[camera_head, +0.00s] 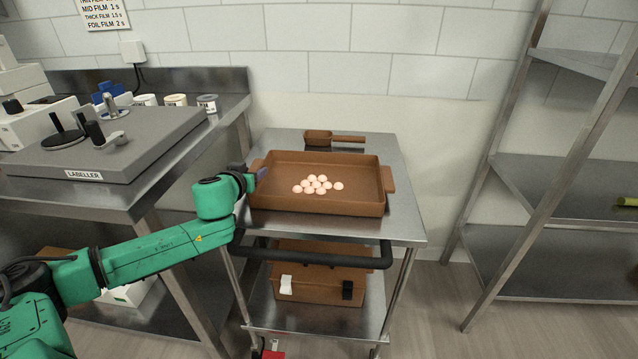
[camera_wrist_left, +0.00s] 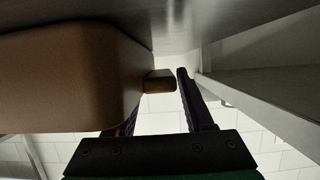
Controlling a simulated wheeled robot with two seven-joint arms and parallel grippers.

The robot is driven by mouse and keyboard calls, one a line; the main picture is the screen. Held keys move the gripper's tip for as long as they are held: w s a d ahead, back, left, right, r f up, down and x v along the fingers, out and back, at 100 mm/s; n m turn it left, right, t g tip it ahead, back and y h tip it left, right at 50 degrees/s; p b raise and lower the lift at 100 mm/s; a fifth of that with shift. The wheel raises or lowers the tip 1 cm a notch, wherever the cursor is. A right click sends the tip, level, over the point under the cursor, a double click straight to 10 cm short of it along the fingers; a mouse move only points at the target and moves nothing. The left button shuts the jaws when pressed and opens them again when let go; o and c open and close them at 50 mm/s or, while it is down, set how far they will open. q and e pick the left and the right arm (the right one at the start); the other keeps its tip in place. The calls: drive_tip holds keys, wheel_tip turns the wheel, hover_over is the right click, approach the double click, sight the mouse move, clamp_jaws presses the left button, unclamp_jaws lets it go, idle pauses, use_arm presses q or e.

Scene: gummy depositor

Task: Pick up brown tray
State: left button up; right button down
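The brown tray (camera_head: 330,207) sits level on top of the steel cart and holds a cluster of several pale pinkish round pieces (camera_head: 315,184). It has a handle at each short end; the right handle (camera_head: 388,179) is clear. My left gripper (camera_head: 258,174) is at the tray's left end and covers most of the handle there. In the left wrist view, the tray wall (camera_wrist_left: 70,75) fills the left side. Its handle (camera_wrist_left: 159,80) lies ahead, between the open fingers, and one finger is partly hidden by the tray. My right gripper is out of view.
A brown scoop-like pan (camera_head: 320,137) lies on the cart (camera_head: 405,215) behind the tray. The cart's dark push bar (camera_head: 320,259) runs along its front. A labeller (camera_head: 100,145) stands on the left bench, and a steel shelf rack (camera_head: 560,195) stands to the right.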

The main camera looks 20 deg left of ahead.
use_arm(q)
clamp_jaws()
drive_tip(key=shift+r, duration=0.1)
